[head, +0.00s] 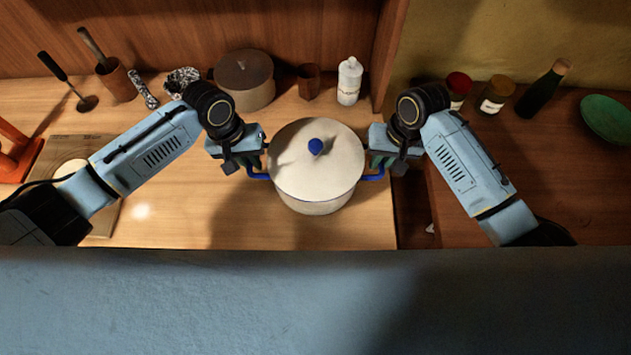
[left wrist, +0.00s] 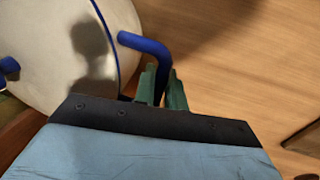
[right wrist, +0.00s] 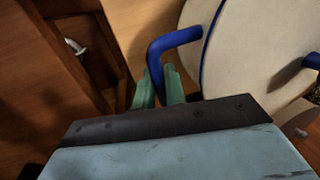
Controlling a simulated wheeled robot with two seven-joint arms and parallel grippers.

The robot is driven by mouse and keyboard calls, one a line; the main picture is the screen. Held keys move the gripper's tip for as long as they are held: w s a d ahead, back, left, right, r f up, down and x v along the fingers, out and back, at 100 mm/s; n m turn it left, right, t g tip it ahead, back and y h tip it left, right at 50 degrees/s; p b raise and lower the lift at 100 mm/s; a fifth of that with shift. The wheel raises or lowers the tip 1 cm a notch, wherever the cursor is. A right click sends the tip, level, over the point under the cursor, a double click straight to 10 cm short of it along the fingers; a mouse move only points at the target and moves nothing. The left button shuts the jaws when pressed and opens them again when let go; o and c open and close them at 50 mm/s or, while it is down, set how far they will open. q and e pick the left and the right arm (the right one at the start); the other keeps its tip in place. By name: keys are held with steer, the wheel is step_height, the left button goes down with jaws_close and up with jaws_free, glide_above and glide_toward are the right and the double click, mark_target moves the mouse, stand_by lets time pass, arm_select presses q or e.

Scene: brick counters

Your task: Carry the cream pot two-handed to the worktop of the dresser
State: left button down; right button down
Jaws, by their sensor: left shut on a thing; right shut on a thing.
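The cream pot (head: 316,185) has its lid on, with a blue knob (head: 315,146) and blue side handles. It is in the middle of the head view, over the light wooden worktop, and looks level. My left gripper (head: 256,165) is shut on the pot's left handle, and the blue handle (left wrist: 150,46) shows between green fingers in the left wrist view. My right gripper (head: 376,165) is shut on the right handle, also seen in the right wrist view (right wrist: 172,42). The pot's shadow lies on the worktop; I cannot tell the exact gap beneath it.
A brown lidded pot (head: 246,82), a brown cup (head: 309,82) and a white bottle (head: 349,80) stand behind. A board (head: 104,213) lies at left. A darker wooden surface (head: 560,180) at right holds jars, a dark bottle (head: 541,92) and a green plate (head: 607,118).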

arm_select(q)
steer(key=shift+a+f+b, duration=0.2)
steer(key=shift+f+b, duration=0.35)
steer(key=shift+f, duration=0.1)
arm_select(e)
steer(key=shift+d+f, duration=0.15)
steer(key=shift+f, duration=0.5)
arm_select(q)
steer(key=c, duration=1.9)
jaws_free()
steer(key=shift+f, duration=0.2)
arm_select(e)
steer(key=c, duration=1.9)
jaws_free()
steer(key=shift+f, duration=0.2)
arm_select(q)
steer(key=o, duration=0.4)
steer(key=shift+d+r, duration=0.1)
steer(key=shift+r, duration=0.05)
arm_select(e)
steer(key=o, duration=0.4)
steer(key=shift+r, duration=0.15)
arm_select(q)
steer(key=shift+o, duration=0.2)
arm_select(e)
steer(key=shift+o, duration=0.2)
